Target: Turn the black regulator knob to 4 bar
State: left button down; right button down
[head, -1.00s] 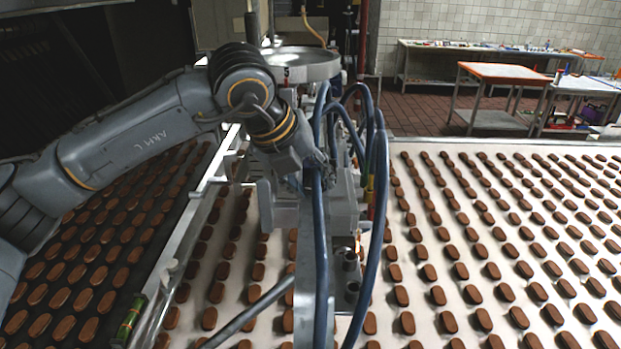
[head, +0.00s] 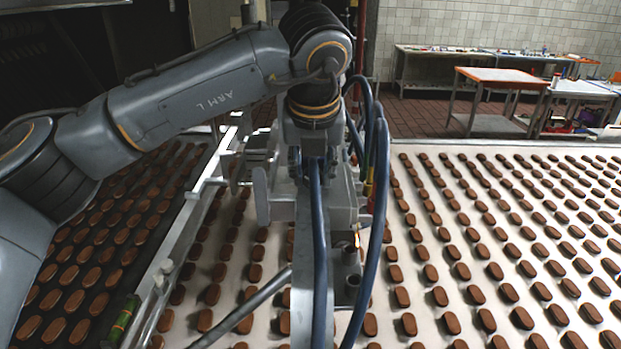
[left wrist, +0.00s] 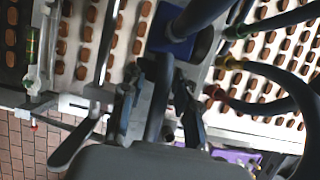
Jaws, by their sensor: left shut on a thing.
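My left gripper (head: 315,160) points down at the grey machine head over the conveyor. In the left wrist view its two dark fingers (left wrist: 157,105) sit on either side of a dark, rod-like thing (left wrist: 157,85) and are shut on it. I cannot tell whether this is the knob or a hose. The black regulator knob cannot be clearly made out in either view, and no bar scale is readable. A blue hose (head: 319,240) runs down directly in front of the gripper in the head view. My right gripper is not in view.
More blue hoses (head: 375,220) loop close on the right of the grey machine block (head: 341,208). A white belt (head: 408,262) with rows of brown biscuits lies below. A grey tube (head: 245,312) crosses the front. An orange-topped table (head: 503,77) stands at the back right.

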pick_arm(q)
jog(key=shift+d+y+b, duration=0.2)
jog(key=shift+y+b, duration=0.1)
jog(key=shift+y, duration=0.8)
jog(key=shift+m, duration=0.3)
jog(key=c, duration=1)
grip_release()
jog(key=shift+r, duration=0.1)
jog(key=v, duration=1.1)
jog(key=shift+s+d+r, duration=0.25)
jog(key=shift+d, duration=0.1)
